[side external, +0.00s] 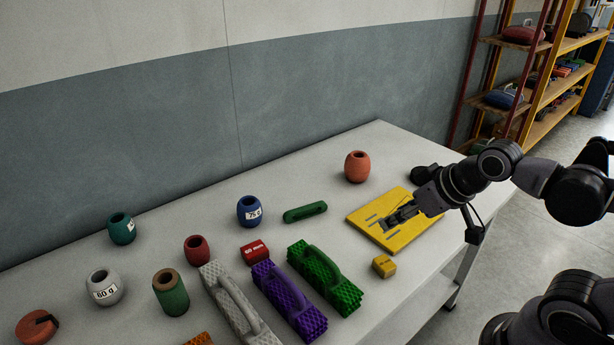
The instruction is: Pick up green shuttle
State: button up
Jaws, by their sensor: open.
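The green shuttle (305,212), a small dark green elongated piece with rounded ends, lies flat near the middle of the white table. My gripper (391,221) is low over the yellow board (424,238), to the right of the shuttle and clearly apart from it. Its jaws are open and look empty, though the fingers show small and dark here. I cannot tell whether the fingertips touch the board.
A ribbed green block with a handle (326,279), a purple one (289,302) and a red box (254,251) lie in front of the shuttle.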

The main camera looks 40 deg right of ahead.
jog(key=w+r+n+g, duration=0.2)
jog(key=w+r+n, duration=0.2)
jog(key=w, duration=0.4)
jog(key=n+g, duration=0.5)
jog(key=n, duration=0.6)
send_over(306, 208)
notch_tip(306, 208, down, 14)
jog(key=f, duration=0.4)
jog(key=shift+s+a+f, duration=0.2)
jog(key=shift+s+f, duration=0.05)
jog(key=shift+w+d+f, duration=0.1)
jog(key=shift+w+f, duration=0.1)
jog(key=shift+f, duration=1.15)
jog(key=shift+w+d+f, duration=0.1)
jog(key=shift+w+f, duration=0.05)
jog(key=shift+f, duration=1.15)
grip_shut()
